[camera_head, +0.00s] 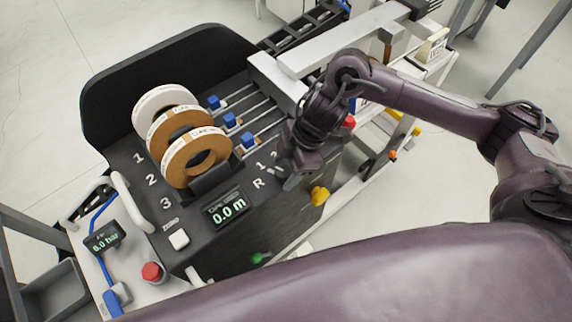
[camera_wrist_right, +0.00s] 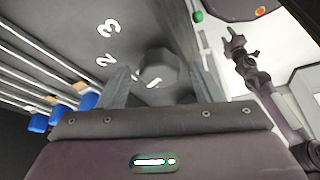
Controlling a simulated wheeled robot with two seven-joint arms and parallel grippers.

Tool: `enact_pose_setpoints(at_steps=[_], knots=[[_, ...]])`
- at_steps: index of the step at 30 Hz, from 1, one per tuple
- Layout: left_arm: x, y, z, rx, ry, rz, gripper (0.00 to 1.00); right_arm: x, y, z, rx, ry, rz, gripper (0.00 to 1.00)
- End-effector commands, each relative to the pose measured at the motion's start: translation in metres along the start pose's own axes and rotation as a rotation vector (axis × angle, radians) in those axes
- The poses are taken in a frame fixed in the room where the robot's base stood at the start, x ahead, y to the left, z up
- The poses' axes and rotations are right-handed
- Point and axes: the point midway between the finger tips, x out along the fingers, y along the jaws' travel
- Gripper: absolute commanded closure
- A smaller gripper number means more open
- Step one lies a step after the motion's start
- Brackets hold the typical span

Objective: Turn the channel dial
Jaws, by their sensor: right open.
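The channel dial (camera_wrist_right: 158,68) is a dark grey faceted knob in the right wrist view, with a white pointer mark on it. My right gripper (camera_wrist_right: 160,84) is open, with one finger on each side of the dial; I cannot tell whether they touch it. In the head view my right gripper (camera_head: 283,176) points down at the machine's front panel and mostly hides the dial. The labels R, 1 and 2 show beside it. A slim dark arm of mine shows at the right of the wrist view; its gripper state is unclear.
Three banding rolls (camera_head: 168,118) stand left of the dial, beside blue blocks (camera_head: 231,120) on rods. A display (camera_head: 227,208) reads 0.0 m. A white button (camera_head: 179,239), red button (camera_head: 152,271) and yellow knob (camera_head: 320,195) are nearby.

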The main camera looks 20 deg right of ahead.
Motion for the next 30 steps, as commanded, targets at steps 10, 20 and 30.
enact_pose_setpoints(at_steps=[10,20,30], knots=[[0.000,-0.001,0.001,-0.001,-0.002,-0.001,0.56,0.000,0.000,0.000,0.000,0.000,0.000,0.68],[-0.003,-0.001,0.006,-0.001,-0.009,-0.001,0.56,-0.001,0.000,0.000,0.012,0.000,0.005,0.85],[-0.033,-0.001,0.003,-0.001,-0.010,-0.001,0.56,-0.005,-0.003,-0.002,0.165,-0.001,0.065,0.85]])
